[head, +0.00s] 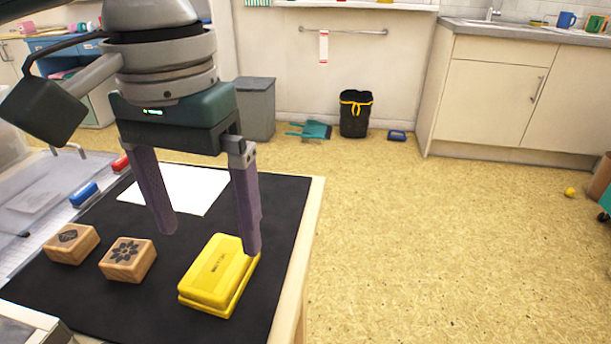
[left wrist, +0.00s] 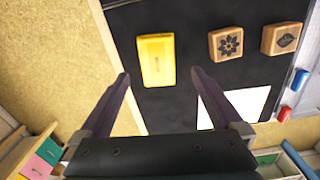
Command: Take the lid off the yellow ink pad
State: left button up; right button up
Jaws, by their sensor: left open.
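The yellow ink pad (head: 215,277) lies on the black mat (head: 262,196) near the table's right edge, with its yellow lid on top. In the left wrist view the ink pad (left wrist: 157,60) lies ahead of the fingers, nearly between their lines. My left gripper (head: 207,242) is open and empty, its fingers pointing down above the mat. In the head view one fingertip overlaps the pad's far right corner; I cannot tell whether it touches. My left gripper also shows in the left wrist view (left wrist: 160,78). My right gripper is not in view.
Two wooden stamps, one with a flower (head: 128,260) and one with a leaf (head: 71,243), stand left of the pad. White paper (head: 187,190) lies behind it. A blue item (head: 83,194) and a red item (head: 120,163) lie at the left. The floor to the right is mostly clear.

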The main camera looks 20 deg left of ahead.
aim_at(218, 263)
pick_arm(q)
notch_tip(218, 263, down, 4)
jog(key=shift+d+f+b, duration=0.15)
jog(key=shift+b, duration=0.7)
jog(key=shift+c, duration=0.2)
jog(key=c, duration=1.4)
